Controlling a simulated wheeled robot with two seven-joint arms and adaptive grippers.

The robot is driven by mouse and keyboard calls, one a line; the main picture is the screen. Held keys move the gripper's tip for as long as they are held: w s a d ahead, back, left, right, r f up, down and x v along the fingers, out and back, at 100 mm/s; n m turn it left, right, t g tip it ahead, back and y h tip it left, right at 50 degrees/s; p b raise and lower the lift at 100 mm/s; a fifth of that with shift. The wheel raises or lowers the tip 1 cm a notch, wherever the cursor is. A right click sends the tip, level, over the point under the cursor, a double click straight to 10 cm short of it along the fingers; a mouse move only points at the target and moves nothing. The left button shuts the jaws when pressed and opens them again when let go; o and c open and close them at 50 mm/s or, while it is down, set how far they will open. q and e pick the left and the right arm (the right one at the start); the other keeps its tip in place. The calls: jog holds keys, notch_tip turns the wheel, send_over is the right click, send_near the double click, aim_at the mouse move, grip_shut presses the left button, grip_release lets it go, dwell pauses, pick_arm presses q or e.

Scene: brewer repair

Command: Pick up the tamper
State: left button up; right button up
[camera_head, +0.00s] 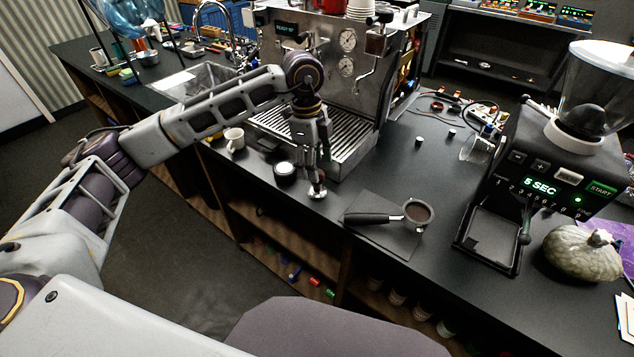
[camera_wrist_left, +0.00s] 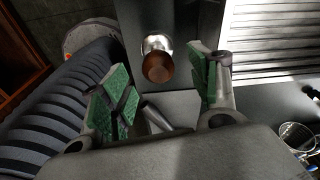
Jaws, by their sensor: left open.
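The tamper (camera_head: 318,190) stands upright on the dark counter, in front of the espresso machine. Its silver base shows in the head view; its upper part is partly hidden by my gripper. In the left wrist view the tamper (camera_wrist_left: 157,66) shows a brown rounded handle top above a metal base. My left gripper (camera_head: 319,165) points down just above and around the handle. In the left wrist view the green-padded fingers of my left gripper (camera_wrist_left: 160,88) are spread apart, with the tamper ahead between their tips. I cannot tell any contact. My right gripper is not in view.
The espresso machine (camera_head: 330,60) stands right behind my gripper. A round black-and-silver item (camera_head: 286,172) is close on the left, a white cup (camera_head: 235,138) farther left. A portafilter (camera_head: 418,211) lies on a dark mat (camera_head: 400,242) to the right, before the grinder (camera_head: 545,160) and a pumpkin (camera_head: 583,252).

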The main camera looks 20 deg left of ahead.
pick_arm(q)
jog(key=f, duration=0.3)
jog(key=shift+s+d+f, duration=0.15)
jog(key=shift+d+f, duration=0.15)
jog(key=shift+f, duration=0.6)
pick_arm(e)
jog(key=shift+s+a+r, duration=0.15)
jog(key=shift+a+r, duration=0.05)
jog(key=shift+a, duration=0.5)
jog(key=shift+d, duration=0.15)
pick_arm(q)
grip_shut()
